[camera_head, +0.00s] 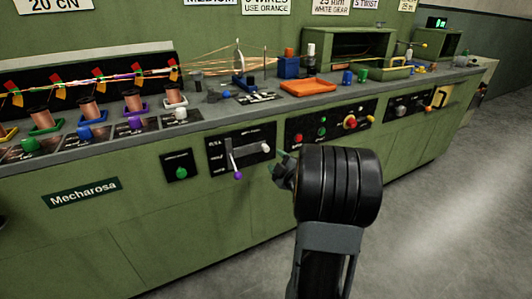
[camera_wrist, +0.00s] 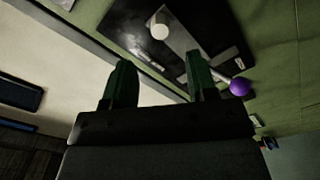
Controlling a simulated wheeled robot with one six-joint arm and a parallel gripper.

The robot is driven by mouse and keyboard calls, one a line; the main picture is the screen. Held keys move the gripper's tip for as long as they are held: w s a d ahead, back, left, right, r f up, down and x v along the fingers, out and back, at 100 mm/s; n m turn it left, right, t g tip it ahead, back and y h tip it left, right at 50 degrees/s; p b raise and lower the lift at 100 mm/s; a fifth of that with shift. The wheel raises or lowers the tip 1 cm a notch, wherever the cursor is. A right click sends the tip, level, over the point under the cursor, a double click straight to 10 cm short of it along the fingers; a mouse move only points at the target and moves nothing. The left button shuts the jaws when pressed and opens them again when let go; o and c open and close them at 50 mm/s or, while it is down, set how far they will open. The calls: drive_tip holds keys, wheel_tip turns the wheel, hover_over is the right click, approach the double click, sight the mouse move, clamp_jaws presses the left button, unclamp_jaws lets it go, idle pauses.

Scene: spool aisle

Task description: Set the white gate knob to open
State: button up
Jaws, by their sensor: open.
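The white knob (camera_head: 266,147) sits at the right end of a grey bar on a black panel (camera_head: 258,132) on the green cabinet front. In the wrist view the white knob (camera_wrist: 160,27) lies beyond my fingertips, roughly between their lines, with a gap. A lever with a purple ball (camera_head: 238,175) hangs at the panel's left; the purple ball (camera_wrist: 239,87) shows right of my fingers in the wrist view. My gripper (camera_head: 281,166) is open and empty, just right of and below the knob. The panel's lettering is too small to read surely.
A panel with red, green and yellow controls (camera_head: 332,121) is just to the right. A green button (camera_head: 181,172) is to the left. The counter above holds spools, an orange tray (camera_head: 307,87) and small parts. The grey floor (camera_head: 430,220) at right is clear.

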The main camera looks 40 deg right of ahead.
sight(267, 150)
drive_tip(key=w, duration=0.3)
drive_tip(key=w+b, duration=0.1)
drive_tip(key=w, duration=0.1)
drive_tip(key=w+d, duration=0.1)
drive_tip(key=w, duration=0.2)
drive_tip(key=shift+w+d, duration=0.1)
drive_tip(key=shift+w, duration=0.25)
drive_tip(key=shift+c, duration=0.2)
clamp_jaws()
